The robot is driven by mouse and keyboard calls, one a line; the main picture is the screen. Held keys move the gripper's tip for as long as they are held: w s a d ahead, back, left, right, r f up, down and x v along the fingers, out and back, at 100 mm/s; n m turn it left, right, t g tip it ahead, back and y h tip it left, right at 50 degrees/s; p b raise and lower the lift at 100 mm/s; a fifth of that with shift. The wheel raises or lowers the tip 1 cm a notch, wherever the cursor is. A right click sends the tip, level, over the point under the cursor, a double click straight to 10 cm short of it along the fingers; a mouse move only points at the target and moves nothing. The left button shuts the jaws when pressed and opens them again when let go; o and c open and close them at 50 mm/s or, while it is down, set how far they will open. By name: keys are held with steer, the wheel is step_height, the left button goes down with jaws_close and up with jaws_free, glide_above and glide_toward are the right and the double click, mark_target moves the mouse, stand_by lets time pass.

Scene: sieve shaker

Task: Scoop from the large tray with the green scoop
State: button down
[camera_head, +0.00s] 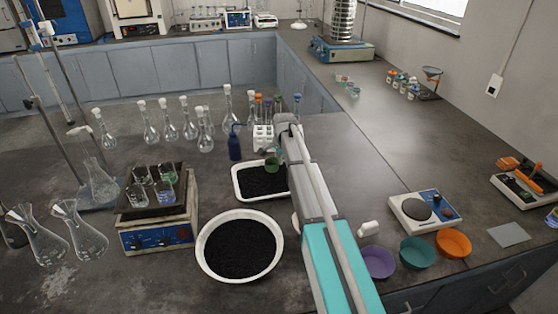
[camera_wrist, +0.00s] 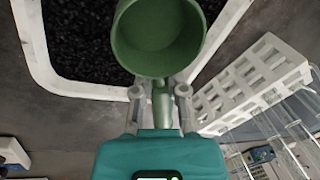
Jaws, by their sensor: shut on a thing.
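The green scoop (camera_wrist: 158,38) is held by its handle in my gripper (camera_wrist: 160,92), whose two fingers are shut on it in the wrist view. The scoop's round bowl faces the wrist camera, and its visible inside looks plain green with no granules. In the head view the scoop (camera_head: 271,165) is over the right part of the white rectangular tray (camera_head: 237,181), which holds black granules. The tray's rim (camera_wrist: 40,72) also shows in the wrist view. I cannot tell whether the scoop touches the granules. My arm hides the tray's right side in the head view.
A round white bowl (camera_head: 202,262) of black granules stands in front of the tray. A white rack (camera_wrist: 255,80) and a blue bottle (camera_head: 234,146) stand close behind it. A hot plate (camera_head: 158,238) with beakers is to the left. A balance (camera_head: 424,209) and coloured bowls are right.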

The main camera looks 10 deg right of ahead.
stand_by(0.4)
steer(key=shift+s+a+r+t+h+b, duration=0.1)
steer(key=shift+r+t+h+b, duration=0.1)
steer(key=shift+t+h, duration=0.5)
steer(key=shift+r+t+h+b, duration=0.15)
steer(key=shift+t+h, duration=0.25)
steer(key=shift+h, duration=0.6)
steer(key=t+h+b, duration=0.1)
steer(key=h+b, duration=0.1)
steer(key=h, duration=0.1)
steer(key=shift+r+n+t, duration=0.3)
steer(key=shift+n+t, duration=0.1)
steer(key=shift+f+h+b, duration=0.15)
steer(key=shift+h+b, duration=0.25)
steer(key=shift+b, duration=0.4)
steer(key=shift+f+n+t+h+b, duration=0.25)
steer(key=shift+t+h+b, duration=0.35)
steer(key=shift+b, duration=0.7)
steer(key=shift+f+t+h+b, duration=0.35)
steer(key=shift+h+b, duration=0.3)
steer(key=shift+b, duration=0.7)
steer(key=shift+f+n+t+h+b, duration=0.2)
steer(key=shift+t+h+b, duration=0.4)
steer(key=shift+b, duration=0.7)
